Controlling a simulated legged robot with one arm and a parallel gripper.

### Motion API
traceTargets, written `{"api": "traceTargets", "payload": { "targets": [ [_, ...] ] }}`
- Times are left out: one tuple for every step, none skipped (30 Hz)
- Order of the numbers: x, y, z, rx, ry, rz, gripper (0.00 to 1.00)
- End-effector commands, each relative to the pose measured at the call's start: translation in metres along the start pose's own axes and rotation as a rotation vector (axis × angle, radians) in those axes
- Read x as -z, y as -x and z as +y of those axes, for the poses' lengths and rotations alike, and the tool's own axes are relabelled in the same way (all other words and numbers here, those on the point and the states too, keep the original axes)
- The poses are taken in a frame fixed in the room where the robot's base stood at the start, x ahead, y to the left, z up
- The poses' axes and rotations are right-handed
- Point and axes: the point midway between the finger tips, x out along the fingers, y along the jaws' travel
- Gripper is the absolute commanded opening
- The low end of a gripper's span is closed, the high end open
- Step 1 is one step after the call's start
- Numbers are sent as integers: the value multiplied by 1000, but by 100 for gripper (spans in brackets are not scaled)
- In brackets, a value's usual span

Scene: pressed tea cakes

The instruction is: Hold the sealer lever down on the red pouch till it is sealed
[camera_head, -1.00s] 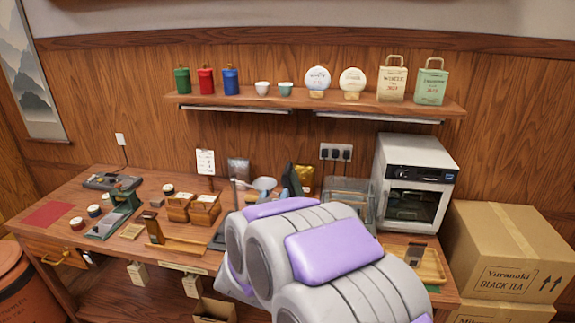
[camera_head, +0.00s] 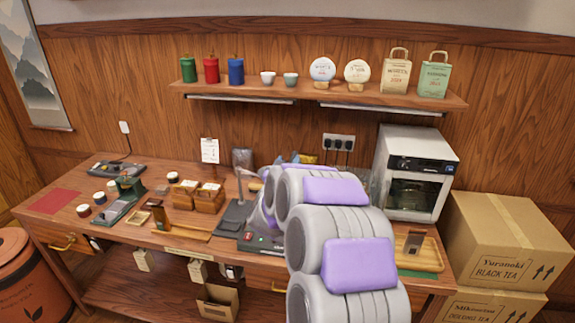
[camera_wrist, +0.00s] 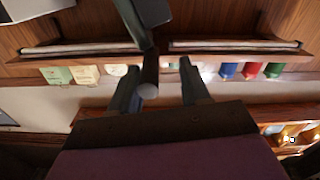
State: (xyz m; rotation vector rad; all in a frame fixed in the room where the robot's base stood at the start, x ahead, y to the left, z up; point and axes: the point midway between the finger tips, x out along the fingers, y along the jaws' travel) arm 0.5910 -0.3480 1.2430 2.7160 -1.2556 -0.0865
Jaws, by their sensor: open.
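A dark device with a red and a green button, which looks like the sealer (camera_head: 262,241), sits at the table's front edge, partly behind my arm. In the wrist view, which is upside down, my gripper (camera_wrist: 160,72) is open. A dark bar with a round grey end (camera_wrist: 148,91), apparently the sealer lever, reaches down between the fingers, close to the left one. I cannot tell whether it touches. My gripper's fingers are hidden behind my arm in the head view. I cannot make out the red pouch in either view.
A white oven (camera_head: 413,174) and cardboard boxes (camera_head: 505,240) stand on the right. Wooden boxes (camera_head: 207,199) and a green tool (camera_head: 126,196) lie to the left. A wall shelf (camera_head: 320,97) with tins, cups and bags runs above. A red mat (camera_head: 55,201) lies far left.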

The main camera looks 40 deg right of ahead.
Motion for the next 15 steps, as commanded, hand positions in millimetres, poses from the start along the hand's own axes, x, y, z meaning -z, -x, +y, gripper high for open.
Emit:
{"api": "traceTargets", "payload": {
  "targets": [
    [-1, -3, 2, -1, -1, -2, 46],
    [-2, -5, 2, -1, -1, -3, 46],
    [-3, -6, 3, 0, -2, -4, 46],
    [-3, -7, 3, 0, -2, -5, 46],
    [-3, -7, 3, 0, -2, -6, 46],
    [-3, -7, 3, 0, -1, -5, 46],
    [-2, -6, 3, 0, -1, -5, 46],
    [-2, -5, 2, 0, -1, -4, 46],
    [-1, -4, 1, 0, 0, -3, 46],
    [-1, -3, 0, 0, 0, -2, 46],
    [-1, -3, 0, 1, 1, -2, 44],
    [0, -1, -1, 1, 2, -1, 40],
    [1, 0, -2, 1, 2, 0, 37],
    [1, 1, -3, 1, 3, 1, 34],
    [1, 2, -4, 1, 4, 2, 30]
  ]
}}
